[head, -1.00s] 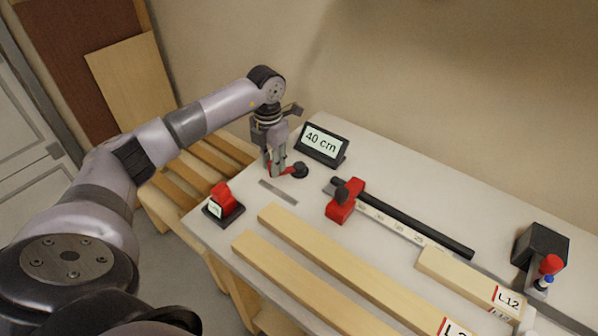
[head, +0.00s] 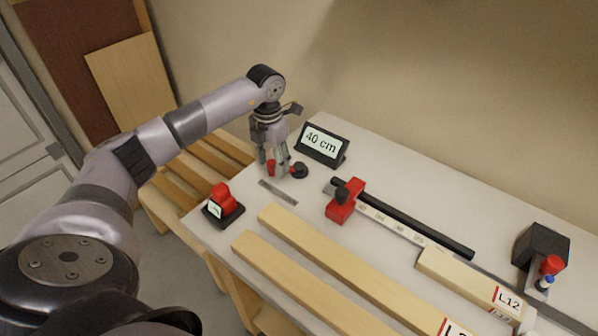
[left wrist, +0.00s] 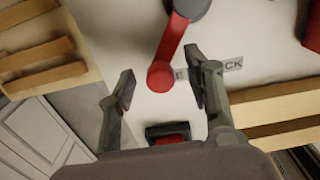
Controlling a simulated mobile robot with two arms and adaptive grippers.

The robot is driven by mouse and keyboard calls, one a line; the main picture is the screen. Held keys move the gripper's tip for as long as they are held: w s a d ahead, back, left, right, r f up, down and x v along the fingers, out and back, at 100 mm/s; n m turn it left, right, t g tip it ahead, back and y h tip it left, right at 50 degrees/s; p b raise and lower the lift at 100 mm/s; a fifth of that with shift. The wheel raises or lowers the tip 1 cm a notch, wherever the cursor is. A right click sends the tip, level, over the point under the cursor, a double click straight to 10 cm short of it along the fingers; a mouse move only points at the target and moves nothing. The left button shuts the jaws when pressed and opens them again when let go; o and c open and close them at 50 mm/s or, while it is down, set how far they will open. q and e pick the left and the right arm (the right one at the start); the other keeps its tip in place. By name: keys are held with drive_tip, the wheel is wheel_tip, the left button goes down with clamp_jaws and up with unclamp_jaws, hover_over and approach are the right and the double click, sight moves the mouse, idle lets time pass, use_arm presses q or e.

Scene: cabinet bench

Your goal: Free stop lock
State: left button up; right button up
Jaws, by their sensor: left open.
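The lock lever is a red arm (left wrist: 174,45) on a round black pivot (head: 299,170) at the bench's far left end. My left gripper (head: 273,163) is above it, fingers spread apart, pointing down. In the left wrist view, the lever's rounded red end lies between the open fingertips (left wrist: 160,72), with gaps on both sides. A grey label strip (head: 278,192) lies beside the lever; its lettering is partly hidden by a finger in the left wrist view. A red stop block (head: 346,206) with a black knob sits on the measuring rail (head: 408,218). My right gripper is out of view.
A "40 cm" sign (head: 322,144) stands close behind the gripper. A red device on a black base (head: 223,204) is at the front left edge. Long boards (head: 335,268) lie along the front. A board marked L12 (head: 470,281) and a black box (head: 541,246) are at right.

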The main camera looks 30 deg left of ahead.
use_arm(q)
wheel_tip(320, 180, up, 9)
drive_tip(key=p, duration=0.6)
idle(0.3)
idle(0.4)
